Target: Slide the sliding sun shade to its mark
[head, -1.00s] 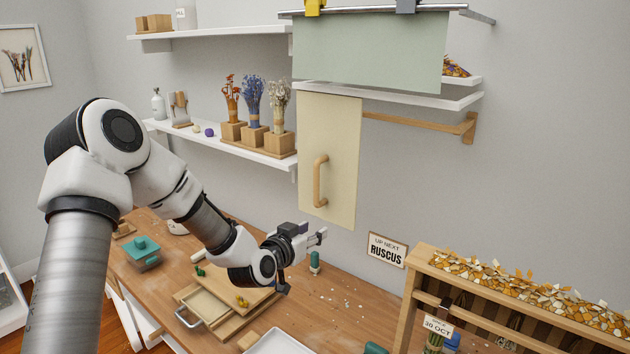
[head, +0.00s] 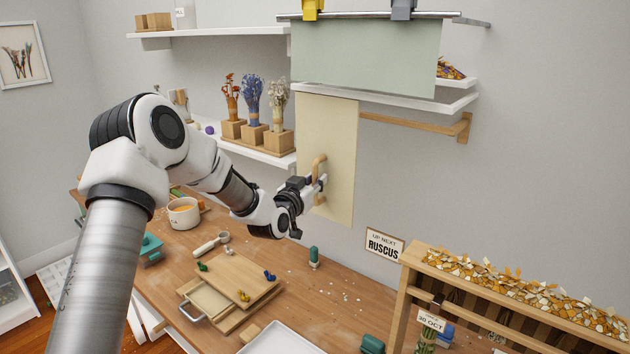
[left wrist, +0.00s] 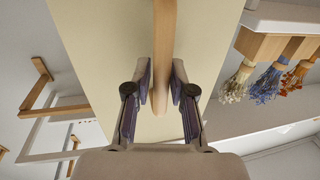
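The sliding sun shade (head: 338,125) is a cream panel hanging below a white shelf, at the left part of a wooden rail (head: 412,123). Its upright wooden handle (head: 317,165) is on the panel's front. My left gripper (head: 318,184) is at the handle's lower part. In the left wrist view, the handle (left wrist: 164,40) runs between the two fingers of my left gripper (left wrist: 161,85), which stand apart on either side of it; whether they touch it I cannot tell. The shade (left wrist: 110,50) fills the background there. I make out no mark. My right gripper is not in view.
A green sheet (head: 365,62) hangs in clips above the shade. Dried flowers in wooden blocks (head: 254,134) stand on the shelf at left. The workbench below carries a wooden board (head: 235,275) and a green bottle (head: 314,257).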

